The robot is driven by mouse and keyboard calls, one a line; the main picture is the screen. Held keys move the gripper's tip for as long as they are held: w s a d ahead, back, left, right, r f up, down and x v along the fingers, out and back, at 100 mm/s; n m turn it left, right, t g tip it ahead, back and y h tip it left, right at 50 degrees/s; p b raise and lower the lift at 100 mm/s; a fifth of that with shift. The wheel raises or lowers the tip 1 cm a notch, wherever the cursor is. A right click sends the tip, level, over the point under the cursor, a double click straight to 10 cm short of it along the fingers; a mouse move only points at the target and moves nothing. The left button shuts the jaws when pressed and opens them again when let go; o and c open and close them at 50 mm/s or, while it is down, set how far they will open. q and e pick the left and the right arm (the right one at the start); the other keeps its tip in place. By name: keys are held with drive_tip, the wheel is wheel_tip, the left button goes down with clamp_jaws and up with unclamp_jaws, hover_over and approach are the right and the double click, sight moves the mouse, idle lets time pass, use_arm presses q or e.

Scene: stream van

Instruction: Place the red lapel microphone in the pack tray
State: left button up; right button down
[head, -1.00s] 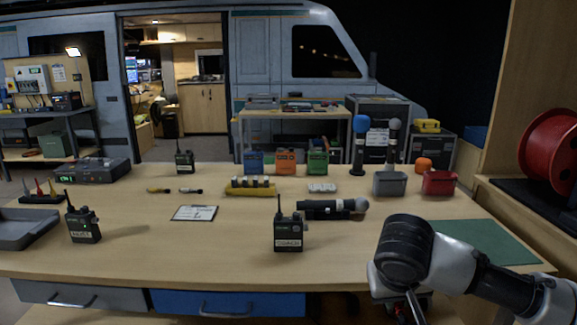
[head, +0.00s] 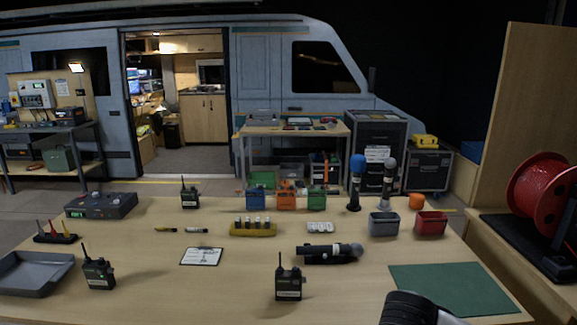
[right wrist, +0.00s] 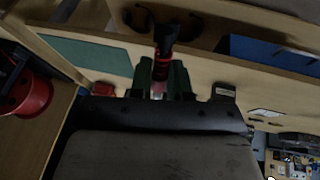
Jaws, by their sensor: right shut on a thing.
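The grey pack tray (head: 36,287) lies at the left front of the table, and I see nothing in it. Behind it a small dark rack (head: 55,239) holds slim upright pieces, one with a red top (head: 39,226); they are too small to name surely. My right gripper (right wrist: 163,88) is shut on a dark thing with red bands (right wrist: 164,52), which sticks out between its fingers near the table's front edge. I cannot tell surely whether this is the lapel microphone. In the head view only part of my right arm shows at the bottom. My left gripper is out of view.
A green mat (head: 455,289) lies at the right. Grey (head: 383,224) and red (head: 431,223) bins stand behind it.

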drive_tip(key=shift+s+r, duration=0.1)
drive_tip(key=shift+r, duration=0.05)
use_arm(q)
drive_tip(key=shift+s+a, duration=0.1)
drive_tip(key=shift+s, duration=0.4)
use_arm(e)
drive_tip(key=shift+a, duration=0.1)
